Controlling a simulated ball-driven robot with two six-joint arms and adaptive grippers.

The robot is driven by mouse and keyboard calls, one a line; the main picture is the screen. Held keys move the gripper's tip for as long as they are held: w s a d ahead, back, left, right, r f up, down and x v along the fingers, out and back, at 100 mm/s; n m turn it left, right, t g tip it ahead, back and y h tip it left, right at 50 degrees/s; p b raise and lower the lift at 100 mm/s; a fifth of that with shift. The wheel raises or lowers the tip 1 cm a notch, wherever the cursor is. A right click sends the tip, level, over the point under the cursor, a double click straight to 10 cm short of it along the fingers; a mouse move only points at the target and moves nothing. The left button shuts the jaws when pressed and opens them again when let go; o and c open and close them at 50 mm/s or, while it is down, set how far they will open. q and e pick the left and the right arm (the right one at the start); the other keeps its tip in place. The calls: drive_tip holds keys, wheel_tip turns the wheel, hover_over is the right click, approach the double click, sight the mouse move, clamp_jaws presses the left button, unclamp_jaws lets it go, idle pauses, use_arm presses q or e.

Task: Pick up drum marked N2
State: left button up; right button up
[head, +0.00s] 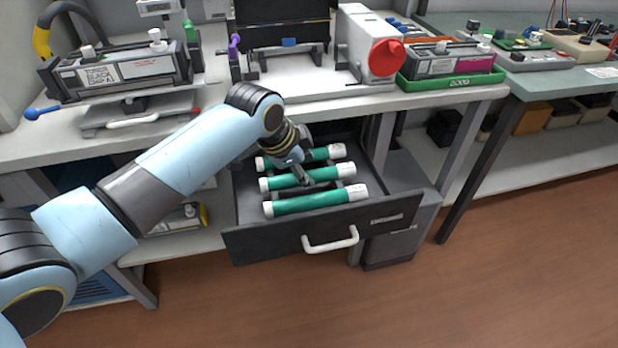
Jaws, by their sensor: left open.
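Three green drums with white end caps lie side by side in an open dark drawer (300,238): a far drum (322,154), a middle drum (318,175) and a near drum (305,201). No mark such as N2 can be read on any of them. My left gripper (300,168) is open and points down over the far and middle drums, hiding part of both. One dark finger shows close to the middle drum; I cannot tell whether it touches. My right gripper is not in view.
The drawer has a white handle (330,240) and sits below a light bench (210,118). On the bench are a toner cartridge (120,70), a machine with a red knob (386,58) and a green tray (450,82). The floor at right is clear.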

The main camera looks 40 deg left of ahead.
sight(309, 173)
use_arm(q)
drive_tip(key=x, duration=0.4)
drive_tip(key=shift+s+d+b, duration=0.1)
drive_tip(key=shift+b, duration=0.2)
clamp_jaws()
drive_tip(key=shift+r, duration=0.1)
